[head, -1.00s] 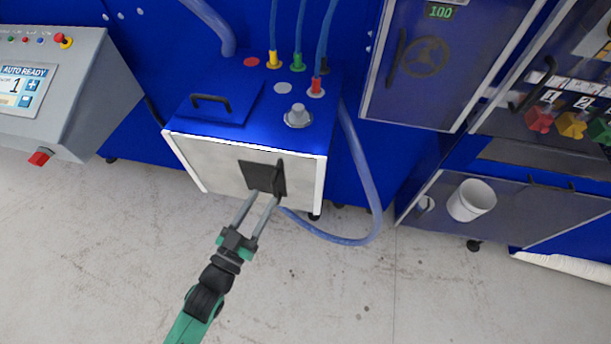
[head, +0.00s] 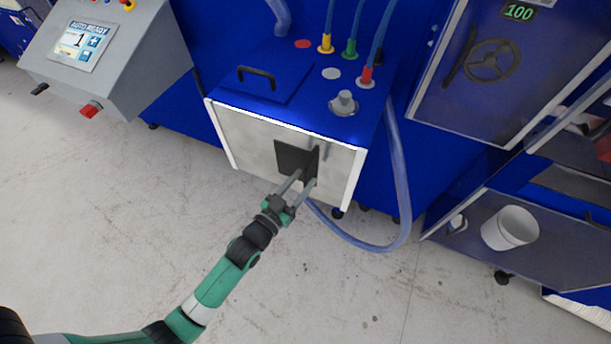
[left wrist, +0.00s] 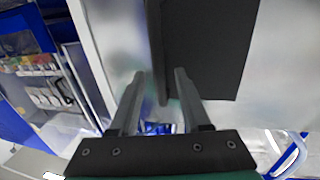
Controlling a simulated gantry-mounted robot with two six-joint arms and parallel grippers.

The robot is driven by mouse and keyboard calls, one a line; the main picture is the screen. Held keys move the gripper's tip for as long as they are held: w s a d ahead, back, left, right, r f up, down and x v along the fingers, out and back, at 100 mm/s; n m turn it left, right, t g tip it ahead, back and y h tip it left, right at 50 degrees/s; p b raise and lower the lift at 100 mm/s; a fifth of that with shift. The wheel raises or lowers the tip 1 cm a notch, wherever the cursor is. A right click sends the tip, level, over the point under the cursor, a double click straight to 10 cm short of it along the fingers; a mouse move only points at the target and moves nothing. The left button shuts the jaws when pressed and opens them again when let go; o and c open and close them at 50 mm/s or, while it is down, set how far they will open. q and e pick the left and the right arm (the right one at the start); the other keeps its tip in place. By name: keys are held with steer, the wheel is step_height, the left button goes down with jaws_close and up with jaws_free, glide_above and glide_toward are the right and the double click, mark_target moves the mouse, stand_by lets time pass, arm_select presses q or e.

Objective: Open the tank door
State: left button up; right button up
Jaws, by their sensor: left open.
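The tank is a blue box (head: 300,95) with a pale grey front door (head: 250,145) that looks shut. A dark square plate (head: 290,157) sits on the door, with an upright dark handle (head: 316,156) at its right edge. My left gripper (head: 303,182) is in front of the door at the lower end of the handle, its fingers apart. In the left wrist view the dark handle (left wrist: 156,45) reaches down between the spread fingertips (left wrist: 160,78), beside the dark plate (left wrist: 210,45). I cannot tell whether the fingers touch it. My right gripper is out of view.
A grey control console (head: 105,60) stands to the left. A blue hose (head: 400,190) loops onto the floor right of the tank. A white bucket (head: 510,228) stands at the right. The pale floor (head: 130,225) in front of the tank is clear.

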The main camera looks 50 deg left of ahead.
arm_select(q)
steer(key=shift+x, duration=0.95)
jaws_close()
stand_by(0.7)
